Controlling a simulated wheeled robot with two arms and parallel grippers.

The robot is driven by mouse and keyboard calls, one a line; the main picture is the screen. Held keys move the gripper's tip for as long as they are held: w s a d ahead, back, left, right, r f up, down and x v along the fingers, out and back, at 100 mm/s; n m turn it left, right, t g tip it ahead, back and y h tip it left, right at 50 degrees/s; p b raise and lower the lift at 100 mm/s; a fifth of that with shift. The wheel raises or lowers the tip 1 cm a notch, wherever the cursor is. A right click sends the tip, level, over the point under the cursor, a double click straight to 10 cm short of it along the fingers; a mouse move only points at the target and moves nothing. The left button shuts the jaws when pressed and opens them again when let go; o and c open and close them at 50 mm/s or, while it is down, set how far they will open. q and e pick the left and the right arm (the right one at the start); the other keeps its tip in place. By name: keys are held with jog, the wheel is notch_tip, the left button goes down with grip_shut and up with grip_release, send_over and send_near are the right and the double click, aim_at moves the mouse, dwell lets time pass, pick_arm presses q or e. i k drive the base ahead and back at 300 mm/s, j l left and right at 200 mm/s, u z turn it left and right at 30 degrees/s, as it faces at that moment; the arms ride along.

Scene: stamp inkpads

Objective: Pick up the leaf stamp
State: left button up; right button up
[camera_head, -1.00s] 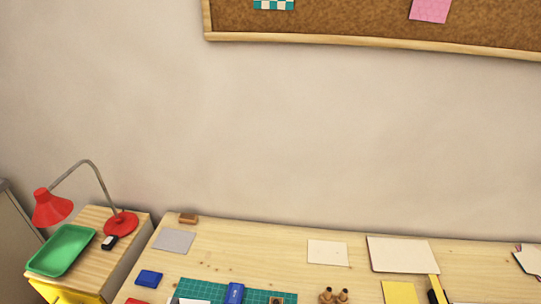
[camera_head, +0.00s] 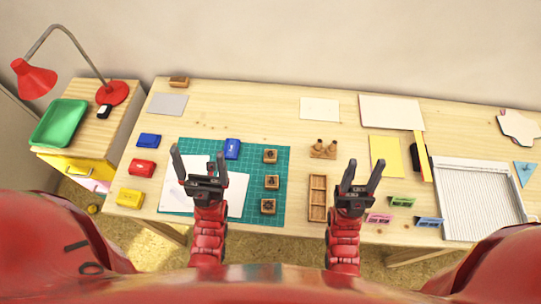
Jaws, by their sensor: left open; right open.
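Three small wooden stamp blocks stand in a column on the right part of the green cutting mat (camera_head: 243,158): a far one (camera_head: 270,156), a middle one (camera_head: 272,182) and a near one (camera_head: 268,206). Their dark top markings are too small to tell which is the leaf stamp. My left gripper (camera_head: 198,155) is open and empty, over the mat and white paper, left of the blocks. My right gripper (camera_head: 366,163) is open and empty, right of the blocks and of the wooden compartment tray (camera_head: 318,212).
Blue (camera_head: 149,140), red (camera_head: 142,167) and yellow (camera_head: 129,197) pads line the left. A blue object (camera_head: 233,149) lies on the mat. A wooden piece with two knobs (camera_head: 323,150) stands behind the tray.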

aim_at(269, 156)
jog(key=u, duration=1.3)
jog(key=z, duration=1.2)
jog(key=k+l+z, duration=0.1)
jog(key=l, duration=0.6)
